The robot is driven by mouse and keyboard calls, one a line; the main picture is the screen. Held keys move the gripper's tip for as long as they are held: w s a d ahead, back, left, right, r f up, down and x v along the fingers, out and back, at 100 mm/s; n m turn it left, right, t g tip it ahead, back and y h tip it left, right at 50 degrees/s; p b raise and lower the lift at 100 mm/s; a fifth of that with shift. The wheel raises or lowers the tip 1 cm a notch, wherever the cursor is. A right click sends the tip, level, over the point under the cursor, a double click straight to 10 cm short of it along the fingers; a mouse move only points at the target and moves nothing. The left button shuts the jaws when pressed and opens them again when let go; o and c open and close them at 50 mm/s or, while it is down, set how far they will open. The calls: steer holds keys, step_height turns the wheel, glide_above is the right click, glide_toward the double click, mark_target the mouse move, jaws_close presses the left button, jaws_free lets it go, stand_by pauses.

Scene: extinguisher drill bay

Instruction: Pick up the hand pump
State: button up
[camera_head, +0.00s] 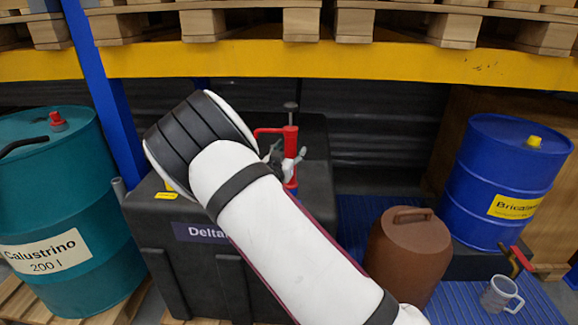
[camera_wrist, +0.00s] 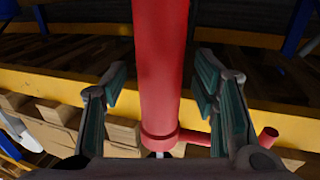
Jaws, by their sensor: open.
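The red hand pump (camera_head: 291,140) stands upright on the black tank, with a dark knob on top and a red arm reaching out to the left. My white arm covers part of the tank and the pump's lower part. My gripper (camera_head: 283,160) is at the pump's body, partly hidden behind my arm. In the wrist view the red pump tube (camera_wrist: 160,60) runs between the two spread finger pads of my gripper (camera_wrist: 160,85). Gaps show on both sides of the tube, so the pads appear apart from it.
The black tank (camera_head: 185,250) bears the pump, below a yellow shelf beam (camera_head: 300,60) and pallets. A teal drum (camera_head: 50,200) stands left, beside a blue post (camera_head: 105,100). A brown can (camera_head: 408,255), blue drum (camera_head: 505,170) and grey mug (camera_head: 500,293) are right.

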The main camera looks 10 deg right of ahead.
steer(key=shift+w, duration=0.15)
jaws_close()
steer(key=shift+r, duration=0.1)
